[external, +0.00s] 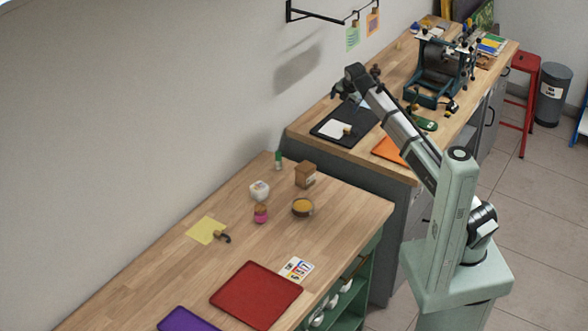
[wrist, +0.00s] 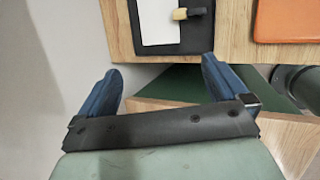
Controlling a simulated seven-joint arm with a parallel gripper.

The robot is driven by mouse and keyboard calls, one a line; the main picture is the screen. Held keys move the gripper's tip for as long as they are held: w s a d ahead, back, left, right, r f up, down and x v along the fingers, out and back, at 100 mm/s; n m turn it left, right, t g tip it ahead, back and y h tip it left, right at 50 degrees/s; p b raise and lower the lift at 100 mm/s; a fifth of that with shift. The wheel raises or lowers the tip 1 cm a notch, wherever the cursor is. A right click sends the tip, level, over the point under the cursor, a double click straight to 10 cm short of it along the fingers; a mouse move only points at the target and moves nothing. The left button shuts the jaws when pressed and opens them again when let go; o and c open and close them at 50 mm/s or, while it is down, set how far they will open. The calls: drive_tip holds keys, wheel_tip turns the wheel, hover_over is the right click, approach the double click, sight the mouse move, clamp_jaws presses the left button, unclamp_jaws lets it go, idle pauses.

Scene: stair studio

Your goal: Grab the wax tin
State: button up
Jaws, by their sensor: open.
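A round dark tin with yellow contents (external: 302,207), which looks like the wax tin, stands open on the lower wooden bench in the external view. It is near the bench's far right part, in front of a small brown box. It does not show in the wrist view. My gripper (external: 343,90) is up over the higher bench behind, well away from the tin. In the wrist view my gripper (wrist: 161,68) has its two blue fingers spread apart with nothing between them.
The brown box (external: 305,175), a white jar (external: 259,190) and a pink-based item (external: 261,213) stand close to the tin. A red tray (external: 256,295) lies nearer. The higher bench holds a black mat (external: 330,137), an orange mat (external: 388,150) and a press (external: 437,70).

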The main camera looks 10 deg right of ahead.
drive_tip(key=s+a+f+n+g, duration=0.3)
drive_tip(key=s+a+n, duration=0.1)
drive_tip(key=s+a, duration=1.05)
drive_tip(key=n+g, duration=0.2)
drive_tip(key=n, duration=0.4)
hover_over(303, 205)
wheel_tip(303, 205, down, 3)
drive_tip(key=shift+h, duration=0.3)
wheel_tip(303, 205, down, 8)
drive_tip(key=shift+s+d+f, duration=0.1)
drive_tip(key=shift+d, duration=0.05)
drive_tip(key=shift+a+f, duration=0.15)
drive_tip(key=shift+f, duration=1.3)
drive_tip(key=shift+a+f, duration=0.1)
drive_tip(key=shift+f, duration=1.3)
drive_tip(key=shift+c, duration=0.3)
drive_tip(key=c, duration=1.1)
drive_tip(key=shift+r, duration=0.15)
drive_tip(key=shift+c, duration=0.2)
